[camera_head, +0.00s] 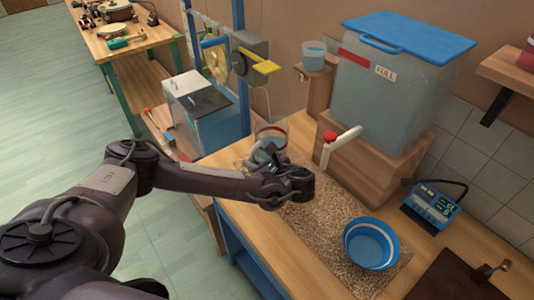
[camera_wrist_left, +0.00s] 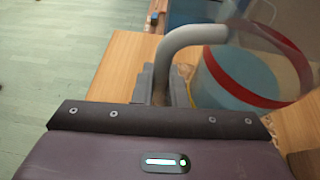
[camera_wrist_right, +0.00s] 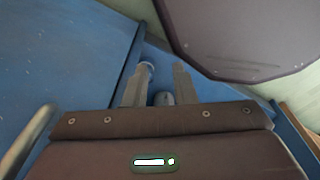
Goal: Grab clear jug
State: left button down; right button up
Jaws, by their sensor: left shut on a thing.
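The clear jug (camera_head: 270,133), see-through with a red band, stands upright at the left end of the pebbly mat, partly hidden by my left gripper. It also shows in the left wrist view (camera_wrist_left: 238,76), with bluish contents or base below the band. My left gripper (camera_head: 270,158) is shut on the jug's grey handle (camera_wrist_left: 188,37), which passes between its fingers. My right gripper (camera_wrist_right: 157,86) is open, with its two fingers apart and no jug between them, near blue surfaces. It does not show in the head view.
A blue bowl (camera_head: 371,243) sits on the mat (camera_head: 325,225). A blue meter (camera_head: 433,205) is at right. A small cup (camera_head: 314,56) stands on a ledge.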

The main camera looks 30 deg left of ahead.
pick_arm(q)
jog(key=shift+w+r, duration=0.1)
jog(key=shift+r, duration=0.15)
